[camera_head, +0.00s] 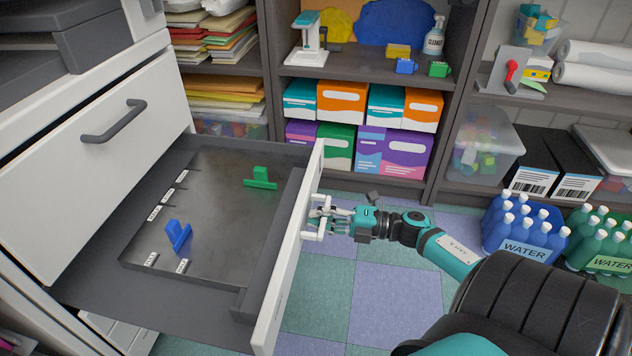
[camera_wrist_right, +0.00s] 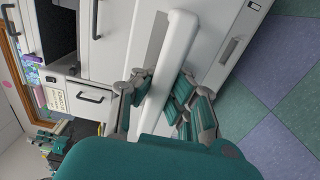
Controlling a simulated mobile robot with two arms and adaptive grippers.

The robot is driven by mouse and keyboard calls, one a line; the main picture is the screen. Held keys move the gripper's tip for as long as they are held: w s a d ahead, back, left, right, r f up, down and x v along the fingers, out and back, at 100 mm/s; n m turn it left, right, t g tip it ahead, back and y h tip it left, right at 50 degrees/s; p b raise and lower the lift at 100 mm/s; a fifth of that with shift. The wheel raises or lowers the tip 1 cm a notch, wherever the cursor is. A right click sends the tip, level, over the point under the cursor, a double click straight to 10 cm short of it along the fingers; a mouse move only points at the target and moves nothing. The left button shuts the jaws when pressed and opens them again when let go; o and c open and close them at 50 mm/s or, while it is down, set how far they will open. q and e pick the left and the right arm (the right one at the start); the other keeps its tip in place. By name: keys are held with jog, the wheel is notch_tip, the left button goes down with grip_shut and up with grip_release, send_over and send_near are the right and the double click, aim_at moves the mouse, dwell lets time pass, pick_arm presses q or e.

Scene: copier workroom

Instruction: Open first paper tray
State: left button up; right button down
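The first paper tray is pulled far out of the copier in the head view, its white front panel (camera_head: 288,262) standing well away from the body. The dark tray bed (camera_head: 215,215) is empty of paper, with a blue guide (camera_head: 178,235) and a green guide (camera_head: 260,178) on it. My right gripper (camera_head: 322,220) is at the white handle on the outside of the front panel. In the wrist view the handle bar (camera_wrist_right: 172,65) runs between the fingers of the right gripper (camera_wrist_right: 158,92), which are closed on it. My left gripper is not in view.
Blue water bottles (camera_head: 525,232) and a plastic bin (camera_head: 485,145) are at the right. The tiled floor (camera_head: 390,300) right of the tray is clear.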

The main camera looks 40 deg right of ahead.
jog(key=c, duration=2)
grip_release()
jog(key=o, duration=0.8)
jog(key=shift+c, duration=0.2)
jog(key=shift+s+d, duration=0.1)
jog(key=shift+s, duration=0.05)
jog(key=v, duration=1.2)
